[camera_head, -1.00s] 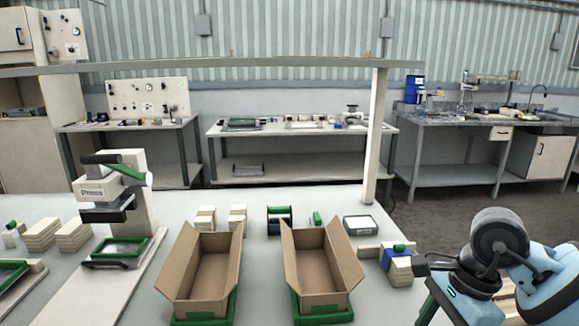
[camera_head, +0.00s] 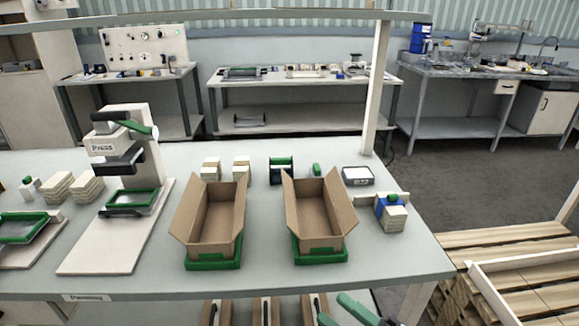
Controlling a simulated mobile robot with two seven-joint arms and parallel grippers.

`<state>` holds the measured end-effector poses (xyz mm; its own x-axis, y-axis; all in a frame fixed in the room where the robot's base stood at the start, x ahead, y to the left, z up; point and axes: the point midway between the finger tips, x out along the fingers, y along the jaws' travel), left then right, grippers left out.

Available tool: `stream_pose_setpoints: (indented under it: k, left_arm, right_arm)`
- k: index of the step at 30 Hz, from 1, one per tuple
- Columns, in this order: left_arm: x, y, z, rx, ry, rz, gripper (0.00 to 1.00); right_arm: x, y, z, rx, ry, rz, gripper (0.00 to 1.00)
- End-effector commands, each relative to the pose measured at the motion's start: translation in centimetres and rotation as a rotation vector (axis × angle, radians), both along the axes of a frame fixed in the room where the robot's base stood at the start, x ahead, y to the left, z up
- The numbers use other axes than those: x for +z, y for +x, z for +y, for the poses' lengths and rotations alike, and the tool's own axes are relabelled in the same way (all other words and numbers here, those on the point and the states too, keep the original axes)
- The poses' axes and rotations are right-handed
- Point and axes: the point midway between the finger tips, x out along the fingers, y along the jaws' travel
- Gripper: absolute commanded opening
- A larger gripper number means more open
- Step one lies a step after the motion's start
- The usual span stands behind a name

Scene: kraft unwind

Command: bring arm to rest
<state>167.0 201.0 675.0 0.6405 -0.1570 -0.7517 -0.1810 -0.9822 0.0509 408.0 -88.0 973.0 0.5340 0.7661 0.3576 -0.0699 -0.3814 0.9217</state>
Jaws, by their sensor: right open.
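My right gripper (camera_head: 334,309) shows at the bottom edge, right of centre, as two green fingers set apart. It is open, with nothing seen between the fingers, below the front edge of the worktable (camera_head: 400,262). The rest of my right arm is almost wholly out of the picture. My left gripper is not in view.
Two open cardboard boxes stand in green trays, the left box (camera_head: 212,222) and the right box (camera_head: 318,213). A press (camera_head: 125,160) stands at left. Several cartons (camera_head: 265,312) sit below the table front. A wooden pallet (camera_head: 520,270) lies at right.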

Motion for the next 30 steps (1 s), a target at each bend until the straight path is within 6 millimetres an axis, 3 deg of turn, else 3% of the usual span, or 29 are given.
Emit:
stream_pose_setpoints:
  k: [5, 8, 12, 16, 18, 22, 25, 30]
  left_arm:
    - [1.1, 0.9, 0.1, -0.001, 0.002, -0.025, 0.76]
    - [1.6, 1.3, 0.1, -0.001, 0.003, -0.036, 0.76]
    - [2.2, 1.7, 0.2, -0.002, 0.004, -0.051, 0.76]
    - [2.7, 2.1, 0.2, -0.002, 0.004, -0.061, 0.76]
    - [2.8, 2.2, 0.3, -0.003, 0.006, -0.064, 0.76]
    - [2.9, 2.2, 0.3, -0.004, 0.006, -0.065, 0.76]
    - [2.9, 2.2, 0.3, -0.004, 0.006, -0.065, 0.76]
    - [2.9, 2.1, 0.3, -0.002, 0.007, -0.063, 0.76]
  right_arm:
    - [-6.5, -1.2, -4.0, -0.236, 0.239, 0.476, 0.57]
    - [-11.3, -3.4, -6.4, -0.368, 0.361, 0.745, 0.57]
    - [-18.1, -8.7, -9.1, -0.553, 0.519, 1.112, 0.57]
    - [-22.7, -14.4, -10.6, -0.695, 0.635, 1.383, 0.57]
    - [-24.4, -17.2, -11.0, -0.753, 0.679, 1.493, 0.57]
    - [-26.2, -20.6, -11.4, -0.824, 0.731, 1.623, 0.57]
    - [-26.8, -21.8, -11.5, -0.848, 0.748, 1.668, 0.57]
    - [-26.9, -22.1, -11.5, -0.853, 0.752, 1.677, 0.57]
